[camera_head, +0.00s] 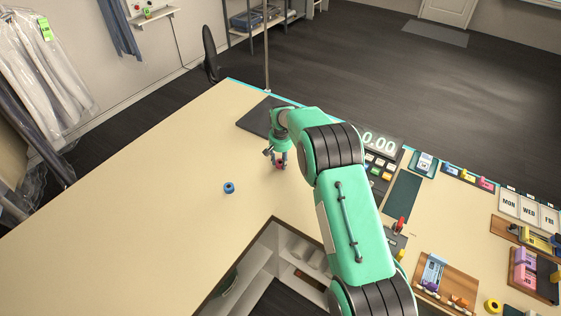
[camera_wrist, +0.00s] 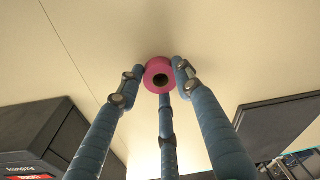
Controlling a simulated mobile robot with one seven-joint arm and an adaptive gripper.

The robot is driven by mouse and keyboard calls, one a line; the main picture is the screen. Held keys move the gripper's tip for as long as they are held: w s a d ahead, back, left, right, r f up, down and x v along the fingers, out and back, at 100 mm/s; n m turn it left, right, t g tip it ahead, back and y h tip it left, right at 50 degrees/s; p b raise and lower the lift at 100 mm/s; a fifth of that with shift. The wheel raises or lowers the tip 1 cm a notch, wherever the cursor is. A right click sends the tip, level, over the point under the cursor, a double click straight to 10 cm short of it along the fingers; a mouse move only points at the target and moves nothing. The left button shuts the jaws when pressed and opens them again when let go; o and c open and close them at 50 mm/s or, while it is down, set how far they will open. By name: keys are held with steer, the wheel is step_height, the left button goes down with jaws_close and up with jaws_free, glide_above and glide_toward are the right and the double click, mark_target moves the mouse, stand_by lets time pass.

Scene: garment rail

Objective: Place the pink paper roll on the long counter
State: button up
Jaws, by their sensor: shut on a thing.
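The pink paper roll (camera_wrist: 158,67) is held between the blue fingers of my gripper (camera_wrist: 160,84) in the wrist view, its dark core hole facing the camera. In the head view my gripper (camera_head: 278,160) points down over the long counter (camera_head: 150,190), and a small bit of the pink roll (camera_head: 280,166) shows between the fingers. The roll is at or close above the beige counter top. I cannot tell whether it touches.
A blue roll (camera_head: 229,188) stands on the counter to the left of my gripper. A dark flat pad (camera_head: 257,115) lies behind it, and a register (camera_head: 378,160) is to the right. The left part of the counter is clear. An opening (camera_head: 285,265) lies in front.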

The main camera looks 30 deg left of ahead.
mark_target(281, 164)
steer(key=shift+f, duration=0.1)
steer(key=o, duration=1)
step_height(281, 164, up, 12)
steer(key=s+b, duration=0.1)
steer(key=shift+d, duration=0.4)
stand_by(0.5)
